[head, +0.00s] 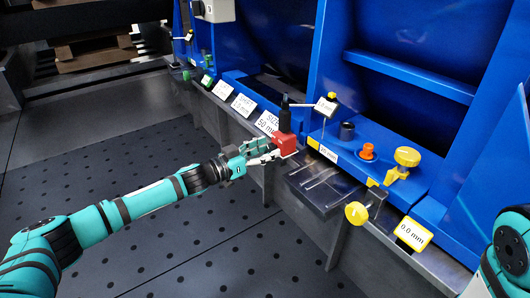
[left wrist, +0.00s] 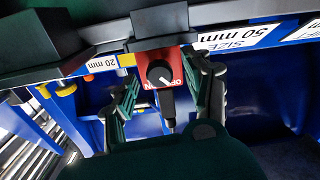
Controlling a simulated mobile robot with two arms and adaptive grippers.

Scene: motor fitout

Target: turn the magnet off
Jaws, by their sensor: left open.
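The magnet base is a red block (head: 284,144) with a dark upright post (head: 285,117) above it, on the ledge of the blue machine in the head view. In the left wrist view my open fingers (left wrist: 165,90) stand on both sides of the knob, with a gap visible on each side. My right gripper is not in view.
Right of the magnet lies a grey metal plate (head: 325,186). White size labels (head: 243,104) line the ledge. The dark dotted floor (head: 130,170) is clear.

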